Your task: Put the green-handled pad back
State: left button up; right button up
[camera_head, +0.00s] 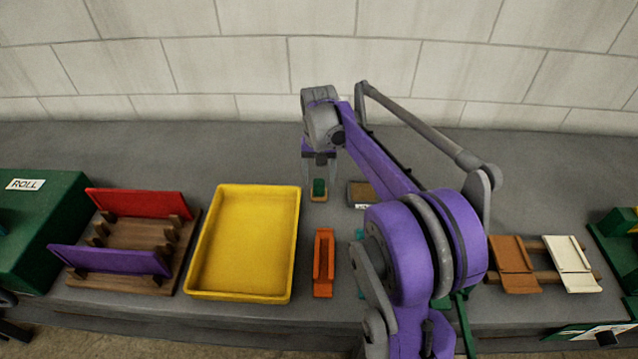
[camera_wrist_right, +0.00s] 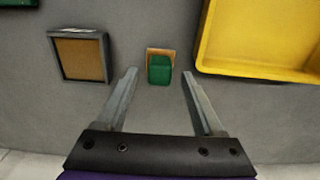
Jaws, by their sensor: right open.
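The green-handled pad (camera_head: 319,189) lies on the grey bench, a green grip on a small tan base. In the right wrist view the pad (camera_wrist_right: 160,68) sits ahead of and between the fingers, not touching them. My right gripper (camera_head: 317,180) is open and empty, pointing down over the pad; its two fingers also show in the right wrist view (camera_wrist_right: 160,85). A small grey-framed tray with a brown floor (camera_head: 361,194) stands just right of the pad, partly hidden by my right arm. It also shows in the right wrist view (camera_wrist_right: 81,57). My left gripper does not show.
A yellow bin (camera_head: 245,240) stands left of the pad. An orange holder (camera_head: 324,262) is in front. A wooden rack (camera_head: 130,245) with red and purple panels and a green ROLL box (camera_head: 40,225) are at left. Brown and white plates (camera_head: 515,265) lie on rails at right.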

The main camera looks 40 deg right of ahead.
aim_at(319, 183)
notch_tip(319, 183, up, 9)
jog(key=shift+f, duration=0.15)
